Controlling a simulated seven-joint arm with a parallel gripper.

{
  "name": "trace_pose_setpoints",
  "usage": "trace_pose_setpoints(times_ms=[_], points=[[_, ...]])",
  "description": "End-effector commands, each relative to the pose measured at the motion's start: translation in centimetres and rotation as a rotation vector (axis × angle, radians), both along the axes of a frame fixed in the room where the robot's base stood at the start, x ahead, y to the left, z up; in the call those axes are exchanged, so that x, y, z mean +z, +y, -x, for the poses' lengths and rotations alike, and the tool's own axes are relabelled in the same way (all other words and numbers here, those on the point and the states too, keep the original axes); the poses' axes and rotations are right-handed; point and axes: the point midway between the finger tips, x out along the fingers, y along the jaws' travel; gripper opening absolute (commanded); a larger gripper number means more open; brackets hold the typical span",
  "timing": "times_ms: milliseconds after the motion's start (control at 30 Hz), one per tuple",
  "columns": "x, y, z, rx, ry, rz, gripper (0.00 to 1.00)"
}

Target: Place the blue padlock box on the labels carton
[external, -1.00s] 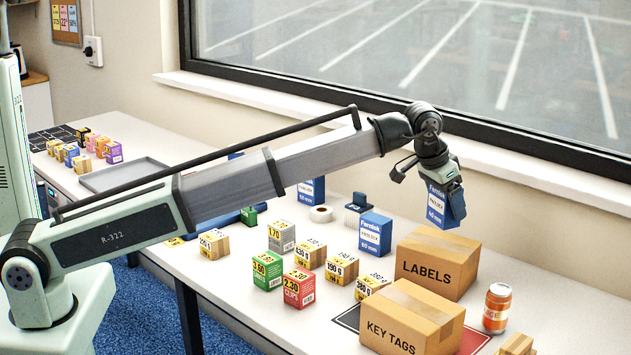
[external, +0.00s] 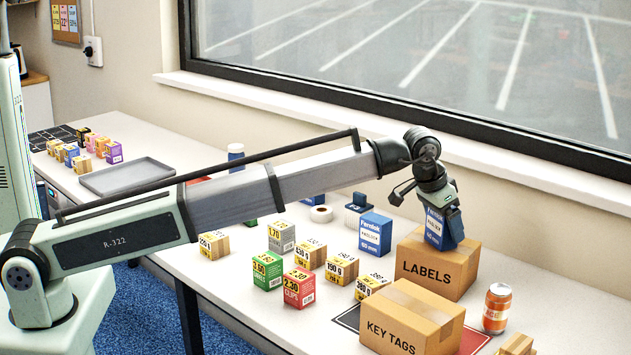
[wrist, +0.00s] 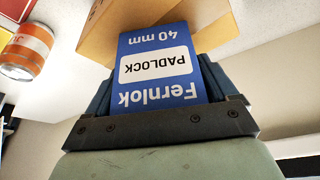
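The blue padlock box (external: 434,228) has a white label and reads "Fernlok PADLOCK 40 mm" in the wrist view (wrist: 160,68). My gripper (external: 446,222) is shut on it, with a finger on each side of the box in the wrist view (wrist: 155,90). The box is upright at the top of the labels carton (external: 440,272), a brown cardboard box marked LABELS. Its lower end looks at or very close to the carton's top; I cannot tell whether they touch. Another blue Fernlok box (external: 375,235) stands on the table left of the carton.
A KEY TAGS carton (external: 410,318) stands in front of the labels carton. An orange can (external: 497,308) is at the right. Several small boxes, including a green one (external: 267,271) and a red one (external: 299,288), stand to the left. A grey tray (external: 128,177) lies farther left.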

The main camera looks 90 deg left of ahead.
Motion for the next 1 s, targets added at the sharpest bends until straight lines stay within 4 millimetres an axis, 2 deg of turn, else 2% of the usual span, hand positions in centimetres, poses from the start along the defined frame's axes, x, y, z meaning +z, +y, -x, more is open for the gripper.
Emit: trace_pose_setpoints(times_ms=[33, 133, 467, 633, 1000], points=[[0.0, 0.0, 0.0, 0.000, 0.000, 0.000, 0.91], [0.0, 0.0, 0.0, 0.000, 0.000, 0.000, 1.00], [0.5, 0.0, 0.0, 0.000, -0.001, 0.000, 1.00], [2.4, -0.3, 0.8, 0.000, -0.001, 0.000, 1.00], [8.5, -1.3, 3.1, -0.001, -0.003, -0.002, 1.00]])
